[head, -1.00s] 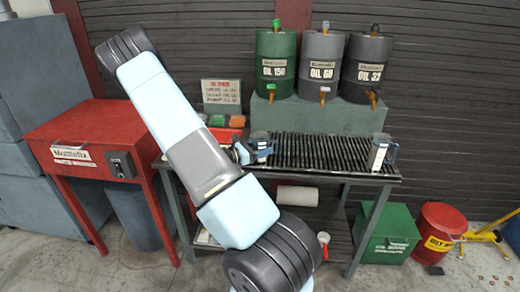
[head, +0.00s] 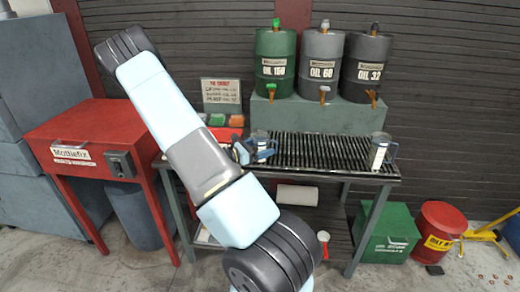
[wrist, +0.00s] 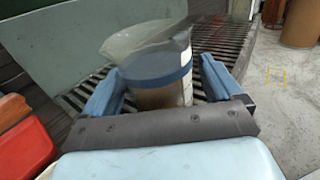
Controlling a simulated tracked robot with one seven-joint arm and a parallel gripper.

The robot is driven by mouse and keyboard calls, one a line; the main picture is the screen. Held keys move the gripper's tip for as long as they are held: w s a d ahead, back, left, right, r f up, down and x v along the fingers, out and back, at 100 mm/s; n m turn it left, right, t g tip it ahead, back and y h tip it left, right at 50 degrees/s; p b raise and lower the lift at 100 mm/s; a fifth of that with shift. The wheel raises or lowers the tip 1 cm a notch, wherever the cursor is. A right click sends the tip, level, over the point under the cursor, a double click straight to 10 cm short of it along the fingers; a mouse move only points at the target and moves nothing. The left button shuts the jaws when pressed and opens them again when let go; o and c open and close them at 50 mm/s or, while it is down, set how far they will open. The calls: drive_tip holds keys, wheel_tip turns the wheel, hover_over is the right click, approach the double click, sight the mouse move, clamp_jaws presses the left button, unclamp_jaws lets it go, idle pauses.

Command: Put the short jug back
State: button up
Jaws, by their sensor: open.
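A clear jug with a blue band (head: 262,147) stands on the left part of the slatted rack (head: 320,150). In the wrist view the jug (wrist: 158,62) is upright between the two blue fingers of my gripper (wrist: 160,72), its lower part hidden by the gripper's dark front edge. My gripper (head: 243,151) is open at the jug's left side in the head view, and contact with the jug cannot be told. A second clear jug (head: 380,151) with a pale label and blue handle stands at the rack's right end. It looks taller than the first.
Green (head: 276,65), grey (head: 321,63) and dark (head: 365,66) oil drums with taps stand on a raised block (head: 320,115) behind the rack. A red cabinet (head: 90,130) is to the left. Small coloured containers (head: 226,121) sit behind my gripper. The rack between the jugs is clear.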

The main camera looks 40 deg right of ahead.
drive_tip(key=v, duration=1.2)
drive_tip(key=s+a+r+m+t+y, duration=0.3)
drive_tip(key=s+a+r+m+y, duration=0.2)
drive_tip(key=r, duration=0.5)
drive_tip(key=s+a+r+m+t+y, duration=0.3)
drive_tip(key=s+a+r+m+y, duration=0.2)
drive_tip(key=s+a+r, duration=0.4)
drive_tip(key=s+a+r+m+t+y, duration=0.3)
drive_tip(key=s+a+r+m+y, duration=0.2)
drive_tip(key=a+r, duration=0.5)
drive_tip(key=s+r+y, duration=0.1)
drive_tip(key=s+y, duration=0.1)
drive_tip(key=shift+a+t+y, duration=0.2)
drive_tip(key=shift+t+y, duration=0.1)
